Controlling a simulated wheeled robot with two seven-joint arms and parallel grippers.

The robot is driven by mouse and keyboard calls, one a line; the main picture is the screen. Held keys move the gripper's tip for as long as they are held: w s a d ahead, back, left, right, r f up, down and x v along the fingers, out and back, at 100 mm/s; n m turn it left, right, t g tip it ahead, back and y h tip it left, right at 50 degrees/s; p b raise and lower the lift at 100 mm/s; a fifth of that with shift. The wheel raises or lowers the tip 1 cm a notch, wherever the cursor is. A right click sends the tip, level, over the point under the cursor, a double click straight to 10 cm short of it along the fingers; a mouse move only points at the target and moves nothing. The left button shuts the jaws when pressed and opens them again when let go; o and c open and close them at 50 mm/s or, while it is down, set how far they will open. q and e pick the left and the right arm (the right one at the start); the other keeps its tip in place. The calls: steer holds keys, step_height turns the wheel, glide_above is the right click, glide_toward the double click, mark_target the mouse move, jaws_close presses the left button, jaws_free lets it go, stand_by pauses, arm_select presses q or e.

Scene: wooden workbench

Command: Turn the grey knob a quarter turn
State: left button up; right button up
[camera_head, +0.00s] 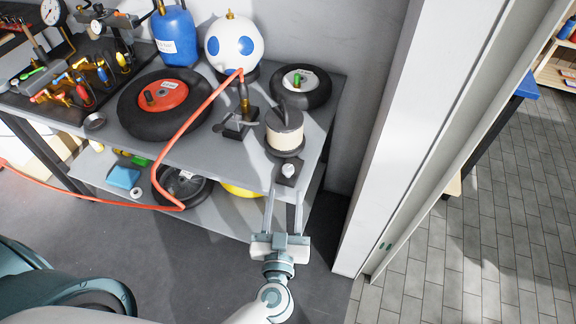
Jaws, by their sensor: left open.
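A small light grey knob (288,169) sits on a dark base at the front right edge of the grey workbench (215,158). My left gripper (284,196) is in front of the knob, just beyond the bench's front edge. Its two long fingers point up the picture towards the knob and are apart, with nothing between them. I cannot tell whether a fingertip touches the dark base. My right gripper is not in view.
A round canister (284,134) stands right behind the knob. An orange hose (190,128) hangs over the bench front. A black wheel with a red hub (163,96) lies to the left. A white door frame (385,140) rises to the right.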

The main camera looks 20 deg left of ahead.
mark_target(288, 173)
arm_select(q)
steer(key=p+x, duration=0.1)
steer(key=x, duration=0.9)
steer(key=shift+w+a, duration=0.1)
steer(key=shift+w, duration=0.1)
steer(key=shift+c, duration=0.6)
steer(key=c, duration=0.9)
